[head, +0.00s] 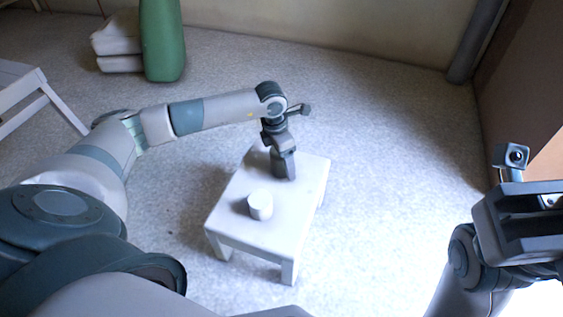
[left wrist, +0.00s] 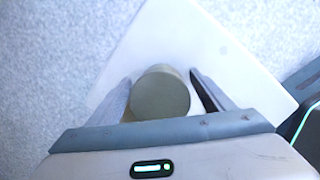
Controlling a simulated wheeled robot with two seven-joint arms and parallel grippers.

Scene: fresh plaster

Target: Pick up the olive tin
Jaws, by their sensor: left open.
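The olive tin (left wrist: 160,92) shows from above as a round, dull olive lid in the left wrist view. It stands between the two fingers of my left gripper (left wrist: 158,98), with a narrow gap showing at its upper right side. My left gripper (head: 284,172) is open and points down over the back part of a small white table (head: 232,226) in the head view. There I cannot make out the tin; the gripper seems to hide it. My right gripper (head: 522,220) is at the right edge of the head view, far from the table, its fingertips unclear.
A white cylinder (head: 260,205) stands on the table in front of my left gripper. A green object (head: 162,42) and white folded pieces (head: 118,42) are at the back left. A white chair-like frame (head: 30,95) is at left. The floor right of the table is clear.

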